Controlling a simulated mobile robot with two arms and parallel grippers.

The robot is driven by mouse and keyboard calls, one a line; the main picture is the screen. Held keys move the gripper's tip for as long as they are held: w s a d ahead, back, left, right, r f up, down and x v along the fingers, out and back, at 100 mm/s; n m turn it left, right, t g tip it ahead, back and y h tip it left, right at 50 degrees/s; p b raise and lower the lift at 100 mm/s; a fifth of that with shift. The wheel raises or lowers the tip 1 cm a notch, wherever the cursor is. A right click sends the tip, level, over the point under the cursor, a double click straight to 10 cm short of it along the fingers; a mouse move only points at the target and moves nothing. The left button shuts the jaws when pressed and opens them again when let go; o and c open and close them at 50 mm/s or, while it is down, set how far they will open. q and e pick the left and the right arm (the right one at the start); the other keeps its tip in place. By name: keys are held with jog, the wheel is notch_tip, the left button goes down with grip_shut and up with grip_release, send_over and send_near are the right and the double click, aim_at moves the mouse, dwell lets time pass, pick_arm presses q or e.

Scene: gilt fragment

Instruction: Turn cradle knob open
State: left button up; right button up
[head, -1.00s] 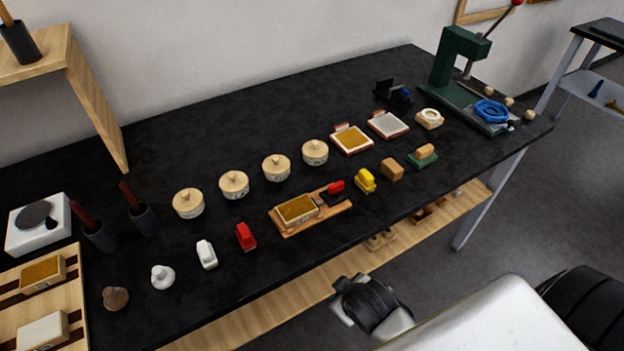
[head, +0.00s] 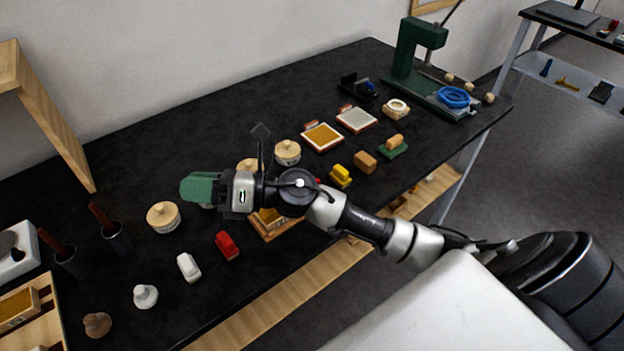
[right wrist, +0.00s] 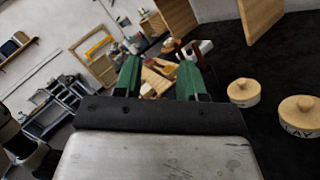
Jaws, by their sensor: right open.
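A wooden cradle-like base (head: 277,233) with a mustard-topped wooden box (head: 268,219) on it lies mid-table, mostly behind my right arm. A small bit of red (head: 318,182) shows above the arm, where the knob-like red part on this base would be; its setting cannot be seen. My right gripper (head: 197,187), with green fingers, is above the table, left of the base, pointing left. In the right wrist view its fingers (right wrist: 158,78) are apart with nothing between them. My left gripper is not in view.
Round lidded pots (head: 163,217) stand in a row behind and below the gripper. A red block (head: 227,246), a white block (head: 188,267) and a yellow block (head: 341,175) line the front. A green press (head: 415,65) stands at the far right.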

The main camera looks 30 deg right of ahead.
notch_tip(320, 180, down, 4)
jog(key=d+n+g+h, duration=0.2)
jog(key=n+g+h, duration=0.1)
jog(key=n+g, duration=0.5)
jog(key=n+g+h, duration=0.2)
jog(key=n+h, duration=0.4)
jog(key=h, duration=0.9)
send_over(313, 180)
notch_tip(313, 180, down, 2)
jog(key=f, duration=0.3)
jog(key=f+p, duration=0.1)
jog(key=f, duration=0.3)
jog(key=f+p, duration=0.1)
jog(key=f, duration=0.3)
jog(key=shift+s+a, duration=0.2)
jog(key=shift+s, duration=0.05)
grip_shut()
